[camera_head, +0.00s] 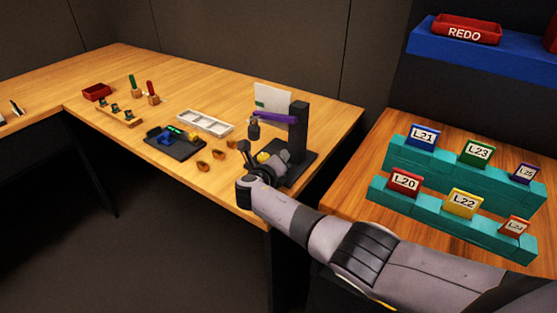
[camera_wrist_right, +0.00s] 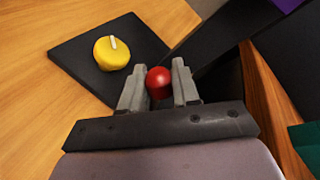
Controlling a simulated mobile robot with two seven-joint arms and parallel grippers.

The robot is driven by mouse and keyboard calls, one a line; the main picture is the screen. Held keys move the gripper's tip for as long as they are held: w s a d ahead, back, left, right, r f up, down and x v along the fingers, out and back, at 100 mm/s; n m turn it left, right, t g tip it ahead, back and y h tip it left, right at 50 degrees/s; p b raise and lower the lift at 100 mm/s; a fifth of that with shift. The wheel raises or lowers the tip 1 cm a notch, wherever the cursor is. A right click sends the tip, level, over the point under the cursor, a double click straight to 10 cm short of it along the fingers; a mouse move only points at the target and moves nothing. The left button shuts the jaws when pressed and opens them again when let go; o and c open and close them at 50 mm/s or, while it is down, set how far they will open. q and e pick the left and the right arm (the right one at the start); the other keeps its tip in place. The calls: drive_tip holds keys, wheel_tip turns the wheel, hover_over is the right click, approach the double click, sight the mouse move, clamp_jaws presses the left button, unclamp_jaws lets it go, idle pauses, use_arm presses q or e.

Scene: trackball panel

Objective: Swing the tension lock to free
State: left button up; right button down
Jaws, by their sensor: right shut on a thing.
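My right gripper (camera_wrist_right: 157,72) is shut on a red ball-shaped knob (camera_wrist_right: 158,83), with one finger on each side of it. A yellow round knob (camera_wrist_right: 111,53) with a pale pointer mark sits on a black base plate (camera_wrist_right: 70,47) to the left of the fingers, apart from them. In the head view my right gripper (camera_head: 270,160) is at the black stand (camera_head: 298,128), low beside its column, and the red knob is hidden there. Whatever the red knob is fixed to is hidden by the gripper. No tension lock is labelled. My left gripper is not in view.
A purple arm (camera_head: 272,117) reaches out from the column above my gripper. A dark panel (camera_head: 180,146), a white tray (camera_head: 205,122) and small brown pieces (camera_head: 203,166) lie to the left. Teal racks (camera_head: 400,190) with labelled bins stand right.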

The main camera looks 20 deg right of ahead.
drive_tip(key=c, duration=1.1)
unclamp_jaws()
drive_tip(key=shift+s+a+f, duration=0.15)
drive_tip(key=shift+a+f, duration=0.05)
drive_tip(key=shift+f, duration=0.1)
drive_tip(key=shift+o, duration=1.1)
drive_tip(key=shift+r, duration=0.15)
drive_tip(key=shift+s+r+p, duration=0.15)
drive_tip(key=shift+p, duration=0.2)
drive_tip(key=p+v, duration=0.2)
drive_tip(key=v, duration=0.2)
drive_tip(key=shift+s+a, duration=0.1)
drive_tip(key=shift+a, duration=0.1)
drive_tip(key=shift+v, duration=1.2)
